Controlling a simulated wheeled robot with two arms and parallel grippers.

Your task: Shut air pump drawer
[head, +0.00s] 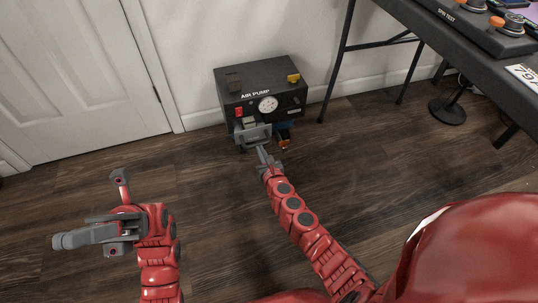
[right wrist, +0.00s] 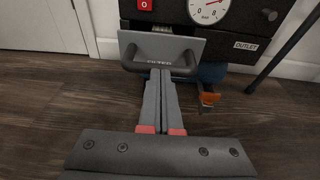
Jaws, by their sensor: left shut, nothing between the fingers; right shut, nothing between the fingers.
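The black air pump (head: 258,84) stands on the floor against the white wall in the head view, with a round gauge and a red switch. Its grey filter drawer (head: 254,133) sticks out at the lower front. In the right wrist view the drawer front (right wrist: 163,46) has a handle (right wrist: 158,70) and stands out from the pump body, with a gap above it. My right gripper (head: 262,150) is shut and empty, its fingertips (right wrist: 160,72) right at the drawer handle; whether they touch is unclear. My left gripper (head: 62,241) is shut and empty, far from the pump at the lower left.
A black table (head: 470,55) with devices on it stands at the right, its legs near the pump. An orange-tipped fitting (right wrist: 208,98) hangs below the pump's right side. A white door (head: 80,70) is at the left. The wooden floor in front is clear.

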